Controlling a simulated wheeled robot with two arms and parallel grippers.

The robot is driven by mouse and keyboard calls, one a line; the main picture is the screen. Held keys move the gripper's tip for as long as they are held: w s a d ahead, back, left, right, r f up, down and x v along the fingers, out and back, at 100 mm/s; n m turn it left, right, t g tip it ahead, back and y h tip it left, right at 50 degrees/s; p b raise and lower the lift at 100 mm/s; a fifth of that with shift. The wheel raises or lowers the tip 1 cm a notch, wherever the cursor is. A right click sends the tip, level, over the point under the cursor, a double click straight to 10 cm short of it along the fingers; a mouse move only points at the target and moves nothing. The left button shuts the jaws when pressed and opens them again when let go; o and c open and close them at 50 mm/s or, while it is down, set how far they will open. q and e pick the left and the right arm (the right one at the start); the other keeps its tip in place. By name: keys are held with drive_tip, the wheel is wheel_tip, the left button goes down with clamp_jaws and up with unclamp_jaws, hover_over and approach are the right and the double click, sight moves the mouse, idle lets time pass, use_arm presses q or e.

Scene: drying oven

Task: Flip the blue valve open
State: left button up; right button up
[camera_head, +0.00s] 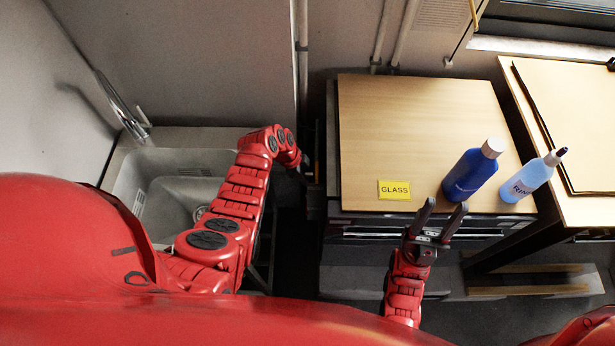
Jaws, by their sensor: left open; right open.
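I cannot make out a blue valve in the head view. My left arm reaches over beside the sink, and its dark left gripper (306,172) is at the left side of the wooden-topped cabinet; its fingers are small, dark and hard to separate. My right gripper (445,204) is open and empty, with its fingers apart at the front edge of the cabinet top (400,130). It is just in front of a blue bottle (469,176) with a white cap, and I see no contact with it.
A second bottle (527,180) with a light blue body stands right of the blue one. A yellow GLASS label (394,190) lies near the front edge. A sink (165,180) with a tap (122,106) is at left. Pipes (390,35) run up the back wall. Another table (575,120) is at right.

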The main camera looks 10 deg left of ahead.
use_arm(q)
clamp_jaws()
idle(1.3)
